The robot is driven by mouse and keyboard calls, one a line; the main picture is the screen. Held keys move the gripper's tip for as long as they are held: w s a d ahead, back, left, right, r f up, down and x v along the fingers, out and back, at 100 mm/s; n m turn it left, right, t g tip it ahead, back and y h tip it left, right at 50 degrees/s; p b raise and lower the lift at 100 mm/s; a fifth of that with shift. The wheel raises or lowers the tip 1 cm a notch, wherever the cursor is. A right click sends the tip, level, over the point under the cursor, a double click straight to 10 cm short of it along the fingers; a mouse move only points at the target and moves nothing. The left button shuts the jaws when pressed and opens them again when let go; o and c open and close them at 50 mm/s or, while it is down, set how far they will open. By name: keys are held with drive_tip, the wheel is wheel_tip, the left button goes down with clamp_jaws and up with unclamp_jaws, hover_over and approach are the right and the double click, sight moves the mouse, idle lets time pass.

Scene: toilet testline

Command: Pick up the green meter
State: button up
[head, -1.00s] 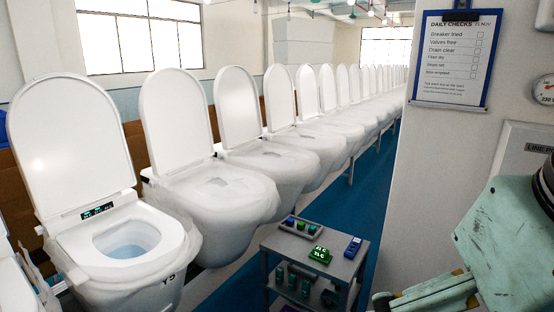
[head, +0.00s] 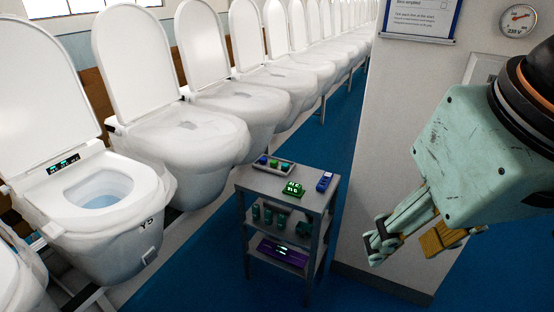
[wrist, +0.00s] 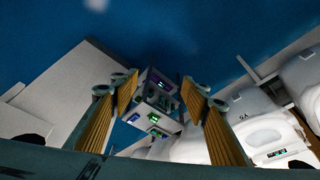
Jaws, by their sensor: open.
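The green meter (head: 292,189) lies on the top shelf of a small grey cart, with lit markings on its face. In the wrist view the green meter (wrist: 154,118) shows small between my fingers, some way beyond them. My gripper (head: 410,245) hangs in the air to the right of the cart, apart from the meter. In the wrist view my gripper (wrist: 160,85) is open and empty, its two ribbed yellow pads wide apart.
The grey cart (head: 247,186) also bears a blue meter (head: 324,181) right of the green one and a tray (head: 262,163) of coloured items behind. A purple device (head: 282,253) lies on a lower shelf. Toilets (head: 95,200) stand left; a pale wall (head: 385,150) stands right.

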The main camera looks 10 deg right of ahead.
drive_tip(key=shift+c, duration=0.8)
drive_tip(key=w+a+r+m+y, duration=0.15)
drive_tip(key=w+m, duration=0.45)
drive_tip(key=w, duration=1.3)
drive_tip(key=w+f+m+g, duration=0.1)
drive_tip(key=w+f+m, duration=0.15)
drive_tip(key=w, duration=0.75)
drive_tip(key=w+f+m, duration=0.2)
drive_tip(key=w+m, duration=0.2)
drive_tip(key=w, duration=0.6)
drive_tip(key=w+d+f+m+y, duration=0.1)
drive_tip(key=w+f+m, duration=0.5)
drive_tip(key=w+f, duration=0.8)
drive_tip(key=w+d+f+m+y+p, duration=0.1)
drive_tip(key=w+f+m, duration=0.5)
drive_tip(key=w+f, duration=0.9)
drive_tip(key=shift+w+d+f, duration=0.15)
drive_tip(key=shift+d+f, duration=0.3)
drive_tip(key=shift+d, duration=0.4)
drive_tip(key=shift+f+g, duration=0.15)
drive_tip(key=shift+g, duration=0.15)
